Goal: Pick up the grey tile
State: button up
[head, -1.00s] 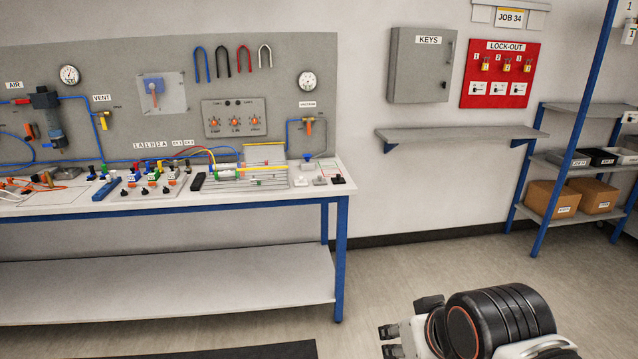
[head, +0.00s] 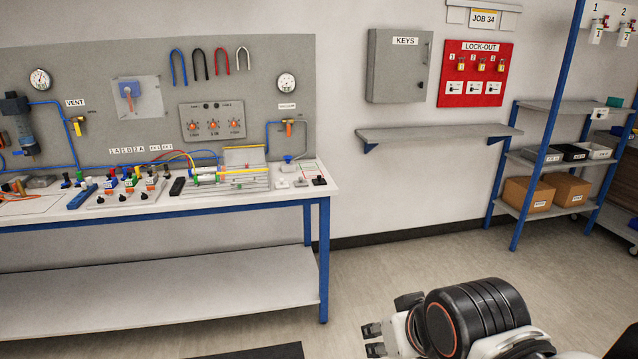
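A small grey tile (head: 301,183) lies on the right end of the workbench top (head: 333,188), between a white tile (head: 281,184) and a black tile (head: 319,181). It is small in the picture and its details are hard to make out. My gripper (head: 371,340) is at the bottom of the view, low and to the right of the bench. Its two fingertips point left with a gap between them, and nothing shows between them. It is well apart from the tile.
Fittings, hoses and a cylinder rig (head: 228,180) crowd the bench left of the tiles. A grey panel (head: 285,140) rises behind. A wall shelf (head: 440,133) is empty. Blue-framed shelving (head: 540,160) with boxes stands at right. The floor (head: 400,260) right of the bench is clear.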

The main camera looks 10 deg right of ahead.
aim_at(301, 182)
jog(key=i, duration=2.6)
